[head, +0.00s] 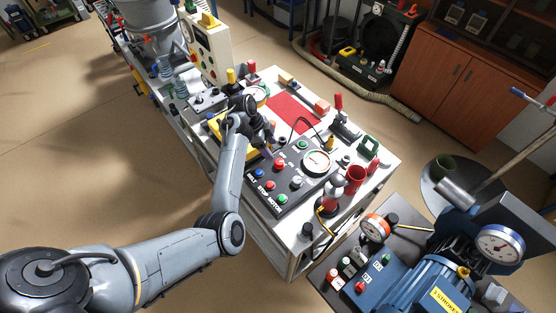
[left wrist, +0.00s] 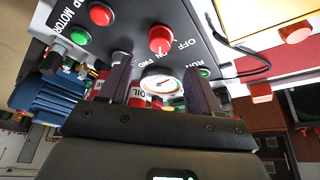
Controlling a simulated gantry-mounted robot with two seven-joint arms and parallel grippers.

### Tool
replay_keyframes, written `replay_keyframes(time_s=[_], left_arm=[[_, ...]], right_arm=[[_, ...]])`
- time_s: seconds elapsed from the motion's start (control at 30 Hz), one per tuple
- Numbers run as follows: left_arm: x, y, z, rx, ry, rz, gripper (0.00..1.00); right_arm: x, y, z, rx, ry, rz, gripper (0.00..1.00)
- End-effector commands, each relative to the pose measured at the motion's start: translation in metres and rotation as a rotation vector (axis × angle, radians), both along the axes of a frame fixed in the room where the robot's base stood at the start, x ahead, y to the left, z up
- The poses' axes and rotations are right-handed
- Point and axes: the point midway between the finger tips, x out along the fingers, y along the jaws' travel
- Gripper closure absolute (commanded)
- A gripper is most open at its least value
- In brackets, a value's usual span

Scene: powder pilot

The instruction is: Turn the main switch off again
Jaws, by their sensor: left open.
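The main switch is a red knob (left wrist: 162,40) with OFF and ON lettered beside it in the left wrist view. It also shows as a red knob on the dark sloping control panel (head: 262,190) in the head view. My left gripper (head: 269,147) is over the upper left part of this panel. In the left wrist view my left gripper (left wrist: 158,72) is open, and the red knob shows beyond the gap between its fingers, apart from them. No object is between the fingers. My right gripper is not in view.
A round gauge (head: 316,162), a green button (head: 302,145) and a white knob (head: 297,181) share the panel. A red cup (head: 356,179) stands right of it. A yellow-and-white upright box (head: 209,47) is behind my gripper. A blue motor (head: 428,285) is at lower right.

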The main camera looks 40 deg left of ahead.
Motion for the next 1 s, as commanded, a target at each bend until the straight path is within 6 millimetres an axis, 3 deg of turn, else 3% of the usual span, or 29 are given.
replay_keyframes(time_s=[0.3,0.5,0.97,1.0], left_arm=[[0.010,-0.017,-0.048,0.001,0.003,-0.001,0.37],[0.015,-0.023,-0.069,0.001,0.002,0.000,0.37],[0.017,-0.026,-0.077,0.002,0.000,0.000,0.37],[0.017,-0.026,-0.077,0.002,0.000,0.000,0.41]], right_arm=[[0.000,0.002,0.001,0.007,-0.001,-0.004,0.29],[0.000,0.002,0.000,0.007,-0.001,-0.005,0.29],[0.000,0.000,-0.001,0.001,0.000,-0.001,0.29],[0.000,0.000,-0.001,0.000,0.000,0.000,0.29]])
